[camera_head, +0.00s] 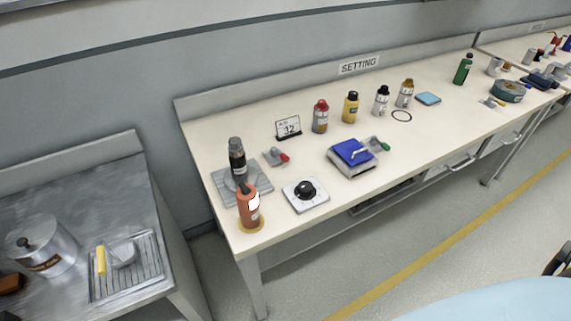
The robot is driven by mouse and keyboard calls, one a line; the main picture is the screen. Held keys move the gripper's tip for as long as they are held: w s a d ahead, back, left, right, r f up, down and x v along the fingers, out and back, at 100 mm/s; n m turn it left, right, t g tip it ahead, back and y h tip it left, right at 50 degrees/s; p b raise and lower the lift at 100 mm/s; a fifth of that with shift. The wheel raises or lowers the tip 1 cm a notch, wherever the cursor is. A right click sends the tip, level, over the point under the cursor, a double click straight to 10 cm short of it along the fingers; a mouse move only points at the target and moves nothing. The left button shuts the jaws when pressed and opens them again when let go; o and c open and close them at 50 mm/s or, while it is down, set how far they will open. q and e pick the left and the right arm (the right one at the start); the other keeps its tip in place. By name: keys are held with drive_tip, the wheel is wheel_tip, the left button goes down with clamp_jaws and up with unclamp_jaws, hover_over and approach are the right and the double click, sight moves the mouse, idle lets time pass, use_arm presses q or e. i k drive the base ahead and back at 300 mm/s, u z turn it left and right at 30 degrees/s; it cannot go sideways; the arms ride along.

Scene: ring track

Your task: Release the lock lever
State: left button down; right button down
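On the long cream bench, a small grey fitting with a red-tipped lever (278,157) lies near the left end, in front of a small "12" sign. I cannot tell which of the two is the lock lever, nor whether either is locked. Neither of my grippers shows in the head view.
The bench (240,140) holds several bottles along its back. An orange bottle (250,208), a black bottle (237,160) and a dial plate (306,194) stand at its left end. A metal counter (75,210) is at left. A pale blue rounded surface (500,302) fills the bottom right.

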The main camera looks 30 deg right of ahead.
sight(274, 152)
drive_tip(key=k, duration=1.15)
drive_tip(key=z, duration=0.7)
drive_tip(key=i, duration=1.55)
drive_tip(key=u, duration=0.7)
